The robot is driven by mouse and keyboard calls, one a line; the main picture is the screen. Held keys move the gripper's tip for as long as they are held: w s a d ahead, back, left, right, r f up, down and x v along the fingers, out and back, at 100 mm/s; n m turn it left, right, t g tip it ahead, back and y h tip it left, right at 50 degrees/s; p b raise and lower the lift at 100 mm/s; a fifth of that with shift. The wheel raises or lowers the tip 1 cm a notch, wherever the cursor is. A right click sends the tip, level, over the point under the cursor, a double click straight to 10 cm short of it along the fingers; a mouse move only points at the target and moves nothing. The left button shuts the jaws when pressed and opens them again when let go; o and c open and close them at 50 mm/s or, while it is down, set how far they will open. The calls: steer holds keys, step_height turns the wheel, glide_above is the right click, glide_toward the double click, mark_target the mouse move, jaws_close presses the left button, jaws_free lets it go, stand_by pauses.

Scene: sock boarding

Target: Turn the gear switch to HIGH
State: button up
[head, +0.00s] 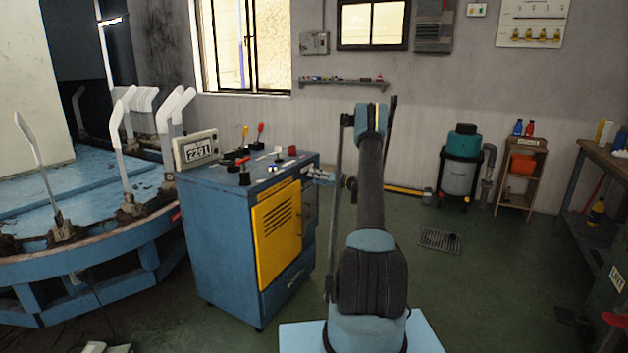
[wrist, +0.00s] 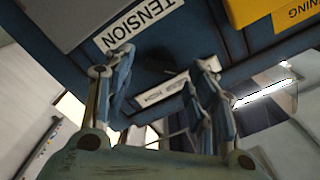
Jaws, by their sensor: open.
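The blue machine cabinet (head: 222,235) stands left of my arm in the head view, with levers and knobs on its top panel. My gripper (head: 318,176) is at the cabinet's right side, near its upper edge. In the wrist view my gripper (wrist: 164,68) is open, with one finger on each side of a small plate (wrist: 160,98). The plate's lettering is inverted and appears to include HIGH. A dark, small shape (wrist: 172,76) lies beside this plate between the fingers, possibly the gear switch. Its setting cannot be read. I cannot tell whether the fingers touch it.
A TENSION label (wrist: 138,24) is on the cabinet close to the left finger. A yellow panel (head: 277,233) covers the cabinet's front. A round blue table (head: 90,195) with white upright forms stands at left. The green floor right of my arm is mostly clear around a drain grate (head: 439,240).

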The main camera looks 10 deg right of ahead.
steer(key=shift+x, duration=0.8)
steer(key=c, duration=1)
steer(key=shift+d, duration=0.15)
steer(key=shift+c, duration=0.4)
